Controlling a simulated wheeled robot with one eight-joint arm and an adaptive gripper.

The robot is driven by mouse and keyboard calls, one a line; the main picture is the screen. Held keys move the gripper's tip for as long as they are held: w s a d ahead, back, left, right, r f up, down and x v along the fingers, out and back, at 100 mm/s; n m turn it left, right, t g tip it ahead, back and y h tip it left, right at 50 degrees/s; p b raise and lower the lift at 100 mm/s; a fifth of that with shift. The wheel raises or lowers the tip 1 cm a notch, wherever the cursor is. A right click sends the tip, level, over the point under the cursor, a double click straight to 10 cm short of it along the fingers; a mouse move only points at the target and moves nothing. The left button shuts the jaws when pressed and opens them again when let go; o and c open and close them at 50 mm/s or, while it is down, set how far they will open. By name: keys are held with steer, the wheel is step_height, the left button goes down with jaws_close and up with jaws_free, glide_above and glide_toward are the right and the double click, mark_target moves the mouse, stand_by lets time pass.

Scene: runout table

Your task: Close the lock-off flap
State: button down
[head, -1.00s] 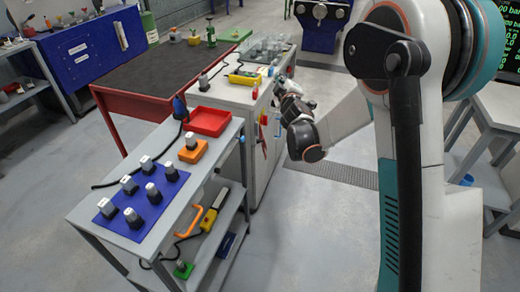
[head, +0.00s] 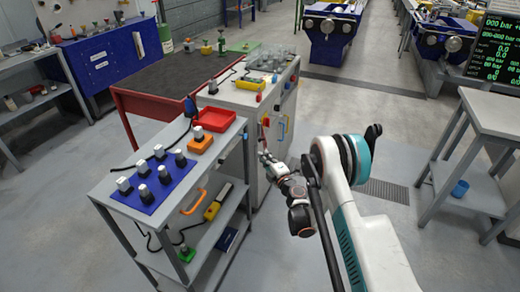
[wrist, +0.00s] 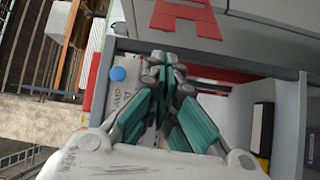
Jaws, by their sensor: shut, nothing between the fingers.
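My gripper (wrist: 160,62) is shut and empty in the wrist view, its teal-sided fingers together in front of a grey-framed recess. In the head view my gripper (head: 264,157) is low beside the grey cabinet (head: 245,98), at its right-hand side. That side carries small red, yellow and blue fittings (head: 283,127). In the wrist view a red bracket-shaped part (wrist: 185,17) lies on a grey panel above the fingertips, and a blue round button (wrist: 118,74) sits to their left. I cannot tell which part is the lock-off flap; the fingers hide some of the recess.
A grey trolley (head: 150,222) with a blue mat (head: 153,208) of several knobbed blocks stands at the left. A red tray (head: 215,119) is on its far end. A grey side table (head: 490,130) stands at right.

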mark_target(261, 140)
steer(key=b+x, duration=0.3)
steer(key=x, duration=0.7)
steer(key=shift+s, duration=0.1)
